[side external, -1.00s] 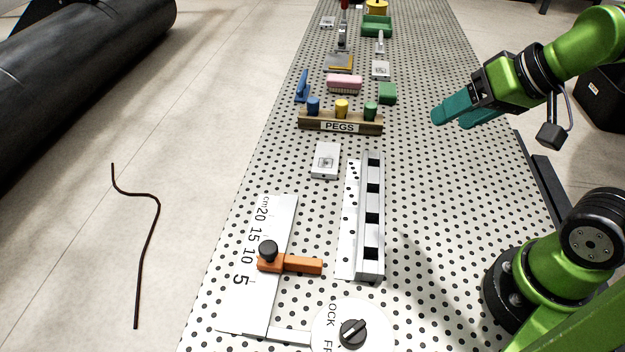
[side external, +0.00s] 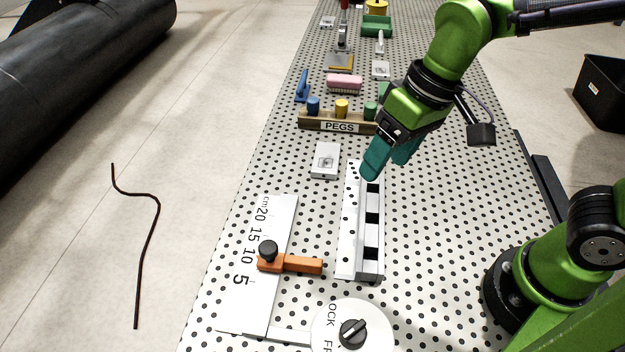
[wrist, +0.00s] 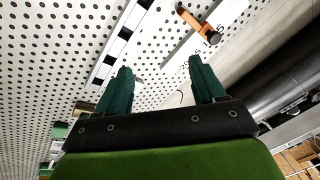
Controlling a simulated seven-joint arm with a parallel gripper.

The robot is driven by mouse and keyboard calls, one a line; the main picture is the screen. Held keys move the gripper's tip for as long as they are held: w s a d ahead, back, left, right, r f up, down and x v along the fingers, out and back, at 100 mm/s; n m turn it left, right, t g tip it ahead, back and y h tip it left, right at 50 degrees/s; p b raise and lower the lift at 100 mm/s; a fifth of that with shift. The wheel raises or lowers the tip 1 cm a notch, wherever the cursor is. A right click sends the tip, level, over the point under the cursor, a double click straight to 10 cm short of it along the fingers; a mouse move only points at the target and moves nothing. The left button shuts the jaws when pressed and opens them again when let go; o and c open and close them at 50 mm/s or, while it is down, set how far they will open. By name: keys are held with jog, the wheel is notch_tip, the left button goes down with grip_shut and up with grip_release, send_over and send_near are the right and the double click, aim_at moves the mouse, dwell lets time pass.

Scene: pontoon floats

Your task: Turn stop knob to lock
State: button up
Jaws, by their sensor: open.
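The stop knob is likely the round black knob (side external: 268,250) on the orange stop (side external: 300,264), which sits across the white ruler plate marked in cm; a second black knob (side external: 352,333) sits on a white dial (side external: 377,318) at the bottom, with "OCK" and "FR" lettering partly readable. The orange stop also shows at the top of the wrist view (wrist: 193,21). My gripper (side external: 388,168) is open and empty, its teal fingers above the far end of the slotted rail. It is well behind and right of both knobs.
The slotted metal rail (side external: 371,235) lies between my gripper and the dial. A wooden peg rack (side external: 312,123) with coloured pegs and a small grey switch box (side external: 325,160) stand left of the gripper. The perforated table is clear on the right.

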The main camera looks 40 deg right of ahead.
aim_at(351, 326)
jog(key=shift+s+a+f+n+g+h, duration=1.1)
jog(key=shift+a+g, duration=0.45)
jog(key=shift+a, duration=2.6)
jog(key=shift+s+a+f+n+g+h, duration=0.8)
jog(key=shift+s+a+f+g+h, duration=0.6)
jog(key=shift+a, duration=2.7)
jog(key=x, duration=1.5)
jog(key=shift+s+a+f, duration=0.2)
jog(key=shift+a+f, duration=0.05)
jog(key=shift+f, duration=0.1)
jog(key=c, duration=1)
